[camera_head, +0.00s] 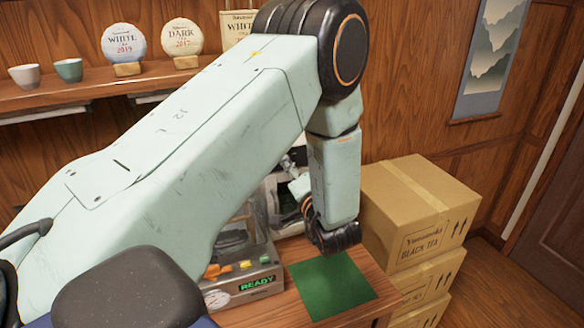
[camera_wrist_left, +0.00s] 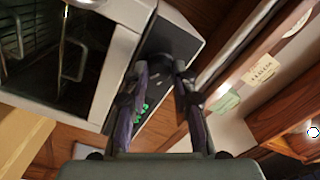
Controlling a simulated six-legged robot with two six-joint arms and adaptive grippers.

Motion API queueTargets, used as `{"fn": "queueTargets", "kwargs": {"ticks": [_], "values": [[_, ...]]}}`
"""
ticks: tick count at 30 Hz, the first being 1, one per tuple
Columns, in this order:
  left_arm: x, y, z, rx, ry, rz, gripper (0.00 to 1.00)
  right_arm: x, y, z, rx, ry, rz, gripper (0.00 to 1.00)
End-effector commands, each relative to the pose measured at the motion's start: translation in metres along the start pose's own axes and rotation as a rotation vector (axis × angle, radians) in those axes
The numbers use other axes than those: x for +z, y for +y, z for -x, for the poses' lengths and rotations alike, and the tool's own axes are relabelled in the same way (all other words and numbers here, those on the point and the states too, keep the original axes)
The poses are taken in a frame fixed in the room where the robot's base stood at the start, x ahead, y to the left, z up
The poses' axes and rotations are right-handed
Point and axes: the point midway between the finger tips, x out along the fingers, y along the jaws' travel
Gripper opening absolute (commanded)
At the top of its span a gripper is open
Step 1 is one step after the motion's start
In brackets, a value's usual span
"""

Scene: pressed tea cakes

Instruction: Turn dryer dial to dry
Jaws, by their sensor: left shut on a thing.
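In the left wrist view the dryer is a pale-framed box (camera_wrist_left: 122,62) with a dark glass door and a metal handle, tilted in the picture. Beside the door is its dark control panel (camera_wrist_left: 187,28) with small green lit text. A dark round dial (camera_wrist_left: 172,52) is on the panel, partly covered by my fingers. My left gripper (camera_wrist_left: 161,75) is shut on the dial, with a finger at either side. The dial's marking cannot be read. In the head view my left arm hides most of the dryer and the gripper's tips. My right gripper is not in view.
A machine with coloured buttons and a READY display (camera_head: 257,284) stands on the wooden table, beside a green mat (camera_head: 332,285). Stacked cartons (camera_head: 415,205) stand at the right. A wall shelf (camera_head: 75,95) holds cups and tea cakes.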

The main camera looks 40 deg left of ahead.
Motion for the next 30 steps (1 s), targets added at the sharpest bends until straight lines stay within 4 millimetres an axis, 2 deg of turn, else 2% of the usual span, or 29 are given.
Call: {"fn": "queueTargets", "kwargs": {"ticks": [5, 6, 14, 24, 30], "values": [[0.001, -0.002, -0.001, -0.005, -0.006, 0.004, 0.00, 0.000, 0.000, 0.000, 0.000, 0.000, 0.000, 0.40], [0.001, -0.002, -0.001, -0.005, -0.006, 0.004, 0.28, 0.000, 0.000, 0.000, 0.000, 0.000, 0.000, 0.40], [0.000, -0.001, -0.001, -0.003, -0.002, 0.004, 0.50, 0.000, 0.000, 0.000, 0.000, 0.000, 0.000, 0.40], [0.000, 0.000, 0.001, -0.001, 0.000, 0.002, 0.51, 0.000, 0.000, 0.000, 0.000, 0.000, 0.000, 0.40], [-0.002, 0.000, 0.020, 0.000, 0.004, 0.000, 0.51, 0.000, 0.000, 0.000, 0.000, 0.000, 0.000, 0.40]]}}
